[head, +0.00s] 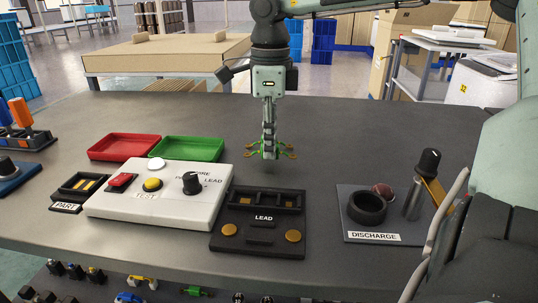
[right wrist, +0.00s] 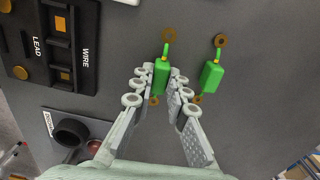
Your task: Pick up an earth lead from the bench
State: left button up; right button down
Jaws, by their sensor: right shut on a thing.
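My right gripper (head: 269,154) points straight down over the middle of the bench (head: 350,125). In the right wrist view its fingers (right wrist: 161,88) are closed on the green body of an earth lead (right wrist: 162,75), which has a brass ring at each end. A second earth lead (right wrist: 212,76) lies just to the right of the fingers, apart from them. In the head view the fingers partly hide the leads; green and brass ends (head: 288,151) show on both sides. I cannot tell whether the held lead is clear of the bench. My left gripper is not in view.
A black LEAD fixture (head: 259,248) stands in front of the gripper. A white test box (head: 150,213), red tray (head: 124,146) and green tray (head: 187,148) are to the left. The DISCHARGE plate (head: 375,237) is at the right. Bench behind the gripper is clear.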

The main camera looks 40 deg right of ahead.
jog(key=shift+r+p, duration=1.4)
jog(key=shift+r, duration=1.15)
jog(key=shift+f, duration=0.1)
